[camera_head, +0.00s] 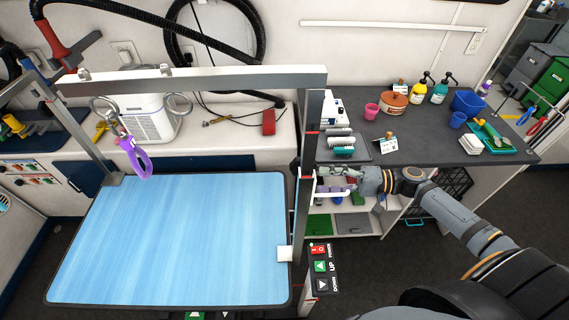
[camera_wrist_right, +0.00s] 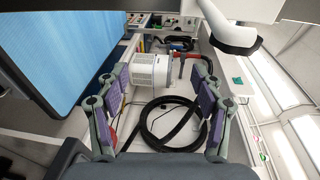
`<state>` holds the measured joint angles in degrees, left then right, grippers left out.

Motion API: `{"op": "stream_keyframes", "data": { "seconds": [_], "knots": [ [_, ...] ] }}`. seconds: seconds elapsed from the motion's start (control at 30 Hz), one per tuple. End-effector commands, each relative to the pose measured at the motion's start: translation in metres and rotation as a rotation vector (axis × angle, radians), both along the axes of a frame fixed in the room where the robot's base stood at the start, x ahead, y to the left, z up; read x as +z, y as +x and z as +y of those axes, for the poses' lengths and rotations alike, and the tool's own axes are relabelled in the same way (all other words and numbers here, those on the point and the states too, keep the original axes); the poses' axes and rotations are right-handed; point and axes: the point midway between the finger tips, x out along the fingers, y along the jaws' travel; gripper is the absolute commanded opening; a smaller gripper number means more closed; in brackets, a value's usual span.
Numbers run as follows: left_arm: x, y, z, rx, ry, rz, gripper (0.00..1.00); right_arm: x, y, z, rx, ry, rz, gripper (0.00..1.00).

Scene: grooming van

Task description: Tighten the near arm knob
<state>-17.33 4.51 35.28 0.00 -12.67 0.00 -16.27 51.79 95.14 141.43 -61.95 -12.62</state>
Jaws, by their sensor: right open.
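The silver grooming arm (camera_head: 200,78) spans above the blue grooming table (camera_head: 170,235). Its near post (camera_head: 307,140) rises at the table's right edge. My right gripper (camera_head: 330,184) is beside this post, pointing left toward it. In the right wrist view the gripper (camera_wrist_right: 163,80) has its purple-padded fingers apart, with nothing between them. A white bent handle-like part (camera_wrist_right: 232,38) sits above and right of the fingers; I cannot tell whether it is the knob. My left gripper does not show.
A purple loop (camera_head: 136,157) hangs from the arm above the table. A control panel (camera_head: 321,267) is at the table's lower right. The dark counter (camera_head: 440,145) behind my right arm holds bottles, cups and tools. A white dryer (camera_head: 148,118) stands behind the table.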

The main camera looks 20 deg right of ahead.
Motion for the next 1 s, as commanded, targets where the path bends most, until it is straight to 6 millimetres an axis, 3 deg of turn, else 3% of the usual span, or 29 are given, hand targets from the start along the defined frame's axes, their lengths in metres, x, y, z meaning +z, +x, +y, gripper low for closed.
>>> {"op": "stream_keyframes", "data": {
  "seconds": [0.03, 0.1, 0.2, 0.43, 0.8, 1.0],
  "knots": [
    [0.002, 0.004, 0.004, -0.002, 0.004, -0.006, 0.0, 0.029, -0.005, 0.009, 0.048, 0.061, -0.022, 0.68],
    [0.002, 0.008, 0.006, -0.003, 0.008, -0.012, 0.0, 0.058, -0.012, 0.017, 0.094, 0.134, -0.043, 0.68],
    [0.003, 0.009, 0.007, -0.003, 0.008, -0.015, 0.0, 0.078, -0.017, 0.022, 0.128, 0.187, -0.056, 0.68],
    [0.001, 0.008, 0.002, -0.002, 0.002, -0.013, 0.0, 0.083, -0.015, 0.032, 0.132, 0.203, -0.06, 0.68],
    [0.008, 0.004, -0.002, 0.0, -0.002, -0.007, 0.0, 0.094, 0.005, 0.1, 0.128, 0.206, -0.062, 0.68],
    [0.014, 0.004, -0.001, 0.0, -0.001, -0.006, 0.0, 0.094, 0.01, 0.119, 0.129, 0.201, -0.059, 0.68]
  ]
}}
